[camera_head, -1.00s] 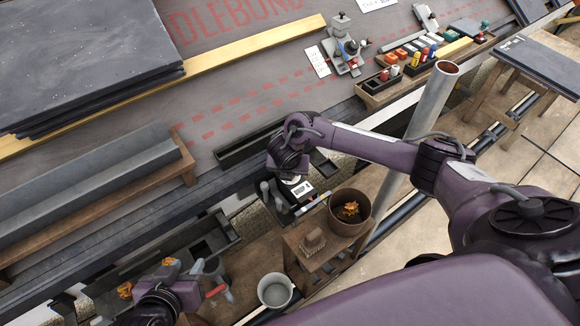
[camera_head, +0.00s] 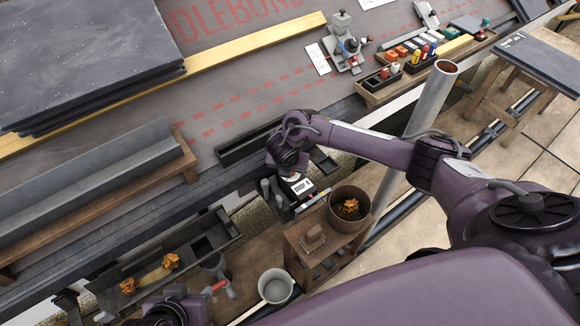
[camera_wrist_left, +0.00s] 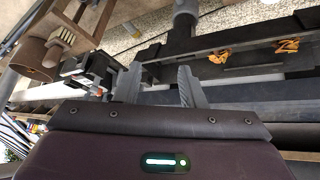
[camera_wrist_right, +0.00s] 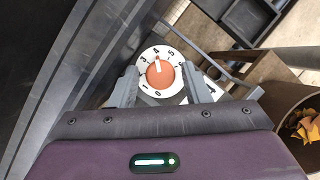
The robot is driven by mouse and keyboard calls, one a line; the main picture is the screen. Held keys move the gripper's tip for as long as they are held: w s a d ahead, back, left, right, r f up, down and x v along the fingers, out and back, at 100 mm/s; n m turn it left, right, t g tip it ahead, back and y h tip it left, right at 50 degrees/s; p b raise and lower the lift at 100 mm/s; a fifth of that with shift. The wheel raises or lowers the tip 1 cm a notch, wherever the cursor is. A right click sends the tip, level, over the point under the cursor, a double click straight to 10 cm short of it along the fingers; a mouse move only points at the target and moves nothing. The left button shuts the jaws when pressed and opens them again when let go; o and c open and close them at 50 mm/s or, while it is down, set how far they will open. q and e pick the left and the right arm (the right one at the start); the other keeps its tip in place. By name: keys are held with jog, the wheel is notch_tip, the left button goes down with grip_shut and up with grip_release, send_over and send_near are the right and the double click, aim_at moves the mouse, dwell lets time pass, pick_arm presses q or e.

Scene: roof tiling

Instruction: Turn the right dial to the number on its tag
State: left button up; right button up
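The right dial (camera_wrist_right: 157,72) is a white numbered disc with an orange knob (camera_wrist_right: 160,74) in the right wrist view. The knob's white mark points up, close to the 4. My right gripper (camera_wrist_right: 160,86) is open, with its fingertips on either side of the dial; I cannot tell whether they touch the knob. In the head view, my right gripper (camera_head: 292,176) is over the dark dial box, which hides most of the dial. A white tag (camera_head: 302,187) beside it is too small to read. My left gripper (camera_wrist_left: 161,88) is open and empty, low at the left.
A wooden stool (camera_head: 305,256) holds a brush (camera_head: 313,238) and a brown pot (camera_head: 349,208) with leaves, close to the right gripper. A grey bucket (camera_head: 275,286) stands below. A gutter (camera_head: 215,229) with orange leaves lies at the left. A grey pipe (camera_head: 428,105) rises behind my right arm.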

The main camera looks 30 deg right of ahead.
aim_at(288, 183)
jog(key=shift+o, duration=0.4)
jog(key=shift+r, duration=0.1)
jog(key=shift+s+a+r+p, duration=0.1)
jog(key=shift+r+p, duration=0.2)
jog(key=p+v, duration=0.3)
jog(key=v, duration=0.2)
jog(key=shift+r, duration=0.35)
pick_arm(q)
jog(key=a, duration=0.1)
jog(key=s+a+g+y, duration=0.1)
jog(key=a, duration=0.1)
jog(key=a+g, duration=0.1)
jog(key=shift+s+a+r+n+y, duration=0.3)
jog(key=shift+a+n+y, duration=0.05)
jog(key=shift+n+y, duration=0.05)
pick_arm(e)
jog(key=shift+s+a+r, duration=0.25)
jog(key=shift+s+r, duration=0.05)
jog(key=shift+r, duration=0.25)
pick_arm(q)
jog(key=shift+s, duration=0.1)
pick_arm(e)
jog(key=shift+s, duration=0.1)
